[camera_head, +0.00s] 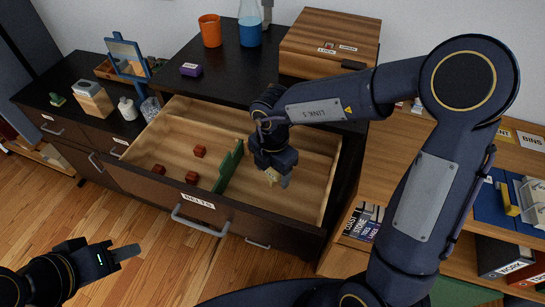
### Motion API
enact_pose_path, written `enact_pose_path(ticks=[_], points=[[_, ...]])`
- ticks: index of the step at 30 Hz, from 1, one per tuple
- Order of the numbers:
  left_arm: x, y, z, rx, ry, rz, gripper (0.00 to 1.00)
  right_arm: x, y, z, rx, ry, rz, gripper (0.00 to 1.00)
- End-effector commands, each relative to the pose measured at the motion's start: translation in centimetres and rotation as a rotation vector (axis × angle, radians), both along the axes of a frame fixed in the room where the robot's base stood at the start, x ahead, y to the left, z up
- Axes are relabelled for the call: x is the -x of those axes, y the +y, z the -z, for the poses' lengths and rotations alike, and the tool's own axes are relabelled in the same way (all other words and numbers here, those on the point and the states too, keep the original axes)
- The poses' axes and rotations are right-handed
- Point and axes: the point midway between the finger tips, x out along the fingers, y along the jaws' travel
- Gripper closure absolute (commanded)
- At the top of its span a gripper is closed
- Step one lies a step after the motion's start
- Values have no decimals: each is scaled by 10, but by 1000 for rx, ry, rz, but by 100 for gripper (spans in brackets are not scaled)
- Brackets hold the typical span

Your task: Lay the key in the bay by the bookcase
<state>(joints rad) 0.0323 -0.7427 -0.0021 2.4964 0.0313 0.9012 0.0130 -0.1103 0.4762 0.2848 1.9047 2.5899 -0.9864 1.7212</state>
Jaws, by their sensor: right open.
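The drawer (310,214) labelled BELTS is pulled open. A green divider (229,166) splits it into a left bay and a right bay (312,166), the right one being nearer the bookcase (395,150). My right gripper (278,178) points down into the right bay, with its jaws open. A small pale yellow piece, perhaps the key (271,174), shows at its fingertips. I cannot tell whether it touches the drawer floor. My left gripper (126,252) is in front of the drawer over the wooden floor, with no object visible at its fingers; its jaw opening is unclear.
Several red-brown blocks (199,151) lie in the left bay. Bins and binders (500,257) fill the shelves at right.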

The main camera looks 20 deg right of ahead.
Motion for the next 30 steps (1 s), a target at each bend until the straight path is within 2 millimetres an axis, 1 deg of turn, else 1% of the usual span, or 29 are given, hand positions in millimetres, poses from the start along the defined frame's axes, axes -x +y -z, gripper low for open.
enact_pose_path(ticks=[9, 12, 15, 19, 25, 26, 28, 29, 30], points=[[0, 0, -3, 0, 0, 0, 64, -1, 0, -66, -3, -8, 2, 35], [0, 0, -3, 0, 0, 0, 64, -1, 1, -86, -4, -7, 0, 35], [0, 0, -4, 0, 0, 0, 64, -1, 0, -100, -2, -5, 0, 35], [0, 0, -4, 0, 0, 0, 64, -1, 0, -112, -2, -3, 1, 35], [0, 0, -4, 0, 0, 0, 64, -2, -2, -116, 3, -14, -6, 35], [0, 0, -4, 0, 0, 0, 64, -4, -5, -116, 8, -32, -15, 35], [0, 0, -4, 0, 0, 0, 64, -16, -17, -121, 38, -118, -58, 35], [0, 0, -4, 0, 0, 0, 64, -24, -25, -124, 60, -175, -90, 35], [0, 0, -4, 0, 0, 0, 64, -36, -38, -131, 101, -270, -149, 35]])
